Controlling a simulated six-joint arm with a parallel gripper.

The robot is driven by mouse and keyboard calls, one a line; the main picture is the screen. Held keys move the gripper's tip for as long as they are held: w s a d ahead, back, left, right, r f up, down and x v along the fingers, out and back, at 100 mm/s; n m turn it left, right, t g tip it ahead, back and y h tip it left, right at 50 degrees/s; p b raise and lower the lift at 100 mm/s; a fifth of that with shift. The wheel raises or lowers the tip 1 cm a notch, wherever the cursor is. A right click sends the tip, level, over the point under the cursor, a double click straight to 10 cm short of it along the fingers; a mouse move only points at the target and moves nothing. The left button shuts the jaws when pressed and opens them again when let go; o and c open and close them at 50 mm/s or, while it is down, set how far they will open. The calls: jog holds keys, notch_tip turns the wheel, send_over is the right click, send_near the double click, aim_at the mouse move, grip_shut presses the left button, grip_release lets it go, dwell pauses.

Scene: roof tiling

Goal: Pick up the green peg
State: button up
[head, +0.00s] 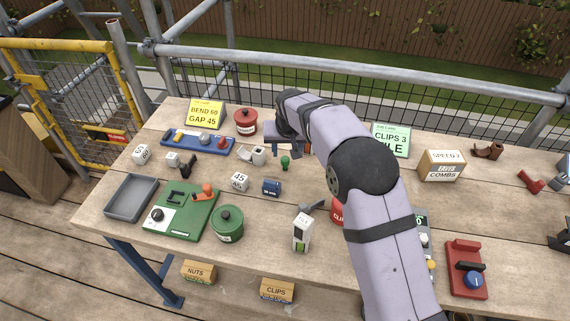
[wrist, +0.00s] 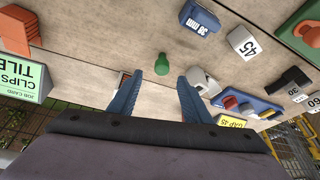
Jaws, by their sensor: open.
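The green peg (head: 285,162) has a round knob and is on the wooden table near the middle, just left of my arm in the head view. In the wrist view the peg (wrist: 162,63) is ahead of my gripper (wrist: 160,78), roughly midway between the lines of its two blue fingers. The fingers are apart, with nothing between them but bare table. The peg looks clear of both fingertips. In the head view my arm largely hides the gripper.
A white block with a hole (wrist: 203,82) lies close beside one finger. The blue "38 mm" block (head: 271,187) and white "45" cube (head: 240,182) sit nearby. Bare wood surrounds the peg.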

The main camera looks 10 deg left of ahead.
aim_at(285, 158)
jog(key=shift+a+p+x, duration=0.2)
jog(key=shift+p+x, duration=1.5)
jog(key=shift+x, duration=2.1)
jog(key=shift+s, duration=0.1)
jog(key=c, duration=1.1)
